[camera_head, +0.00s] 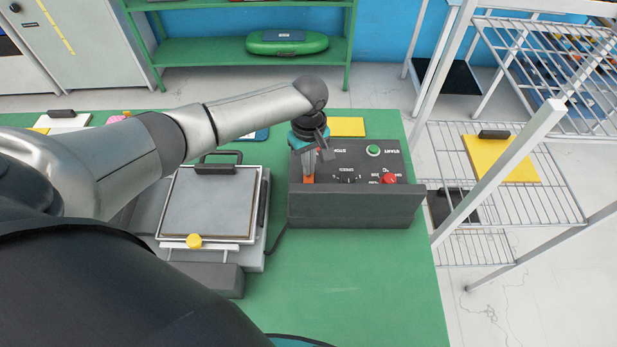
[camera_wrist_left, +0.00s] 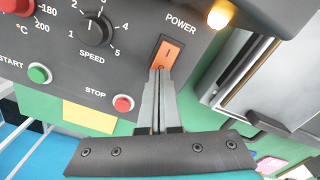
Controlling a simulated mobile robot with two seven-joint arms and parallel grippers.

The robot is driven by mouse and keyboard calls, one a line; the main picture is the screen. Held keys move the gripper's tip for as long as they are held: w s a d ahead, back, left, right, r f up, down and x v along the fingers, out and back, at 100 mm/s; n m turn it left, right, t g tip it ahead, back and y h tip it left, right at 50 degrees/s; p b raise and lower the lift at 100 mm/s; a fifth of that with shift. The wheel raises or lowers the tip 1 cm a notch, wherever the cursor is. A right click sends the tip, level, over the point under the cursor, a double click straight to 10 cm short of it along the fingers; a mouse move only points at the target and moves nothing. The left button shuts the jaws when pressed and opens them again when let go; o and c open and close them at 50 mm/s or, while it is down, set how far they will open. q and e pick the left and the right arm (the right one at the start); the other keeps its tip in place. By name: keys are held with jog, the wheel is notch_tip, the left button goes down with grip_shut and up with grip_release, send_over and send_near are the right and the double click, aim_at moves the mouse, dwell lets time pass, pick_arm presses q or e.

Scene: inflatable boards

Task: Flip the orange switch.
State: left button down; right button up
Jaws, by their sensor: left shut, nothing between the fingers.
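The orange switch (camera_wrist_left: 169,55) sits under the word POWER on a dark control box (camera_head: 345,207). In the head view only a little of the orange switch (camera_head: 308,180) shows beneath my left gripper (camera_head: 309,172). In the left wrist view my left gripper (camera_wrist_left: 160,72) is shut and empty, with its fingertips at the lower part of the switch. They look very close to it or touching; I cannot tell which. The upper part of the switch, with a line mark, is visible. My right gripper is not in view.
The box also carries a green START button (camera_head: 373,150), a red knob (camera_head: 389,179), a speed dial (camera_wrist_left: 97,27) and a red STOP button (camera_wrist_left: 123,103). A lit amber lamp (camera_wrist_left: 219,17) is near the switch. A flat press (camera_head: 210,200) stands left of the box. A wire rack (camera_head: 500,210) stands right.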

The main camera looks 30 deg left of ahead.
pick_arm(q)
jog(key=shift+f+b, duration=0.3)
jog(key=shift+f, duration=0.35)
dwell(0.4)
notch_tip(320, 180, up, 7)
jog(key=p, duration=0.9)
dwell(0.5)
